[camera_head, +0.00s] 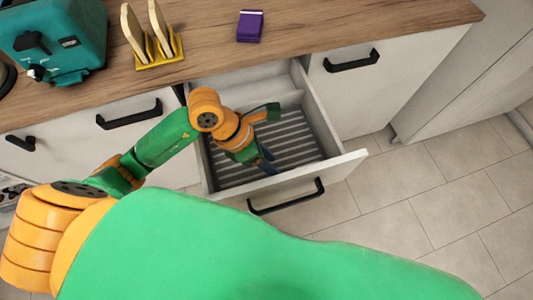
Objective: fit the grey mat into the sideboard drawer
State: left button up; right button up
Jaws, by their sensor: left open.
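The sideboard drawer (337,166) is pulled open below the counter, with its black handle towards me. The grey striped mat (303,147) lies inside and looks flat on the drawer floor. My left arm reaches in over the drawer's left side and hides part of the mat. My left gripper (269,137) is open over the mat, with its fingers spread apart and nothing seen between them. I cannot tell whether the fingertips touch the mat. My right gripper is not in view.
On the wooden counter (330,22) stand a teal toaster (60,35), a yellow rack (157,50) with two wooden boards, and a purple box (250,26). Closed fronts with black handles flank the drawer. The tiled floor (430,200) at the right is clear.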

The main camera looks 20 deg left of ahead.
pick_arm(q)
jog(key=w+v, duration=0.1)
jog(key=v, duration=1)
jog(key=shift+s+r+p, duration=0.25)
jog(key=shift+s+p, duration=0.2)
jog(key=shift+s, duration=0.05)
